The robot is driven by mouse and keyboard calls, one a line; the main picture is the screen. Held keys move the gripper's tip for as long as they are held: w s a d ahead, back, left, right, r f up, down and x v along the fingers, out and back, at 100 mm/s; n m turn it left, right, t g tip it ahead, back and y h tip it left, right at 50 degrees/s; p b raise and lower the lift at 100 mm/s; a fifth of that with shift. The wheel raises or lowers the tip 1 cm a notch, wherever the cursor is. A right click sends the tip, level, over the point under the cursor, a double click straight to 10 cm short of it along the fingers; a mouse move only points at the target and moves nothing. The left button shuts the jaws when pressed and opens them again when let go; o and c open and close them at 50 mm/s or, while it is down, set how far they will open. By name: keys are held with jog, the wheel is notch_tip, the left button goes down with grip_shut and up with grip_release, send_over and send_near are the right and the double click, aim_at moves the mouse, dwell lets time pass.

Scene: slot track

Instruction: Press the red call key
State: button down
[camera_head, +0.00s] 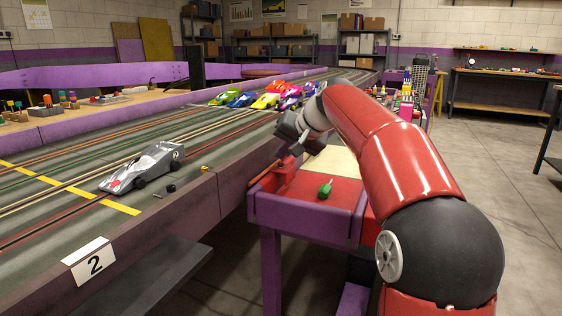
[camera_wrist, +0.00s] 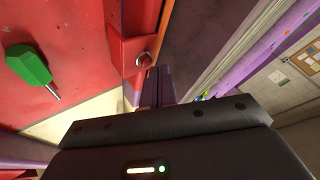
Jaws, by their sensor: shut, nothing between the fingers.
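A red raised block (camera_wrist: 130,48) with a round metal stud (camera_wrist: 143,58) stands at the edge of the red tabletop in the wrist view. It may be the call key, but no label shows. In the head view a small red block (camera_head: 284,168) stands at the left edge of the red-topped stand. My gripper (camera_wrist: 157,75) is shut and empty, its dark fingertips close to the block's lower right. I cannot tell whether they touch it. In the head view my gripper (camera_head: 289,153) is above the stand's left side, its fingertips hard to make out.
A green-handled screwdriver (camera_head: 326,189) lies on the red tabletop (camera_head: 345,192); it also shows in the wrist view (camera_wrist: 28,65). The slot track's purple wall (camera_head: 205,190) runs close on the left. A grey car (camera_head: 145,166) sits on the track. Open floor lies right.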

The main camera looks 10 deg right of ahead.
jog(key=shift+r+p, duration=2.75)
jog(key=shift+r, duration=0.25)
jog(key=shift+f, duration=0.1)
jog(key=s+a+f+n+g+h+p, duration=0.1)
jog(key=s+f+h+p, duration=0.15)
jog(key=s, duration=1.05)
jog(key=s+a+f+n+g+h+p, duration=0.1)
jog(key=s+f, duration=0.3)
jog(key=s, duration=0.9)
jog(key=s+d+f+n+h, duration=0.1)
jog(key=s+f, duration=0.7)
jog(key=s, duration=0.2)
jog(key=shift+s+d+f+p, duration=0.25)
jog(key=shift+s+f+p, duration=0.1)
jog(key=shift+s, duration=0.05)
